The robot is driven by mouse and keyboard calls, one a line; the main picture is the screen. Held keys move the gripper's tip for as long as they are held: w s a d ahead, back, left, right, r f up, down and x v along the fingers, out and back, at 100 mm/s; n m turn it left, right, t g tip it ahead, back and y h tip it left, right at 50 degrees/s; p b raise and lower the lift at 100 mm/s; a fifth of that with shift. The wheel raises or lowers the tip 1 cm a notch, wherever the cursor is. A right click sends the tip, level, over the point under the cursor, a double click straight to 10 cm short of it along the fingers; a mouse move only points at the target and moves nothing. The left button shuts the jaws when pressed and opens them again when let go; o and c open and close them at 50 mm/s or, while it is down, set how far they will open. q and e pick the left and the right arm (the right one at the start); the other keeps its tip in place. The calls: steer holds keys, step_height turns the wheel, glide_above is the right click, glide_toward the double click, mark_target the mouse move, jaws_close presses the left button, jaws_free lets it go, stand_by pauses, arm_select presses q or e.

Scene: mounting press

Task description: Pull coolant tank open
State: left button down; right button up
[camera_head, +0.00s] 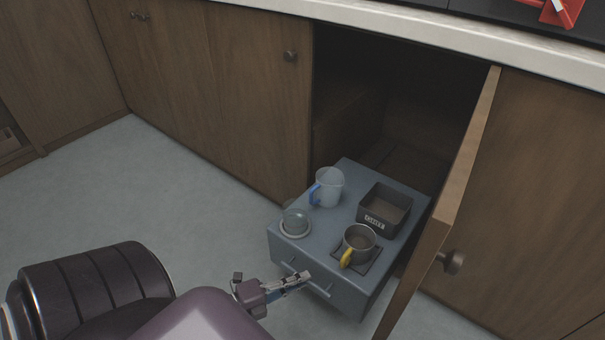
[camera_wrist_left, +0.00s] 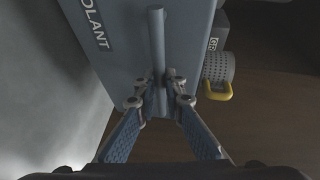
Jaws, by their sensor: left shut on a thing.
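The coolant tank (camera_head: 330,229) is a blue-grey box that juts out of the open cabinet, over the floor. Its front face carries a bar handle (camera_wrist_left: 156,45) and a dark label ending in "OLANT" (camera_wrist_left: 94,22) in the left wrist view. My left gripper (camera_head: 297,279) is at the tank's front; in the left wrist view its fingers (camera_wrist_left: 160,95) are shut on the bar handle, one on each side. The fingertips partly cover the handle. My right gripper is in neither view.
On the tank's top stand a clear jug with a blue handle (camera_head: 328,187), a round glass dish (camera_head: 295,223), a dark labelled box (camera_head: 384,208) and a grey mug with a yellow handle (camera_head: 358,242). The open cabinet door (camera_head: 446,207) stands right of the tank. The floor (camera_head: 150,195) at left is clear.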

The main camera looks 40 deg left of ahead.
arm_select(q)
steer(key=c, duration=2)
jaws_free()
steer(key=v, duration=1.2)
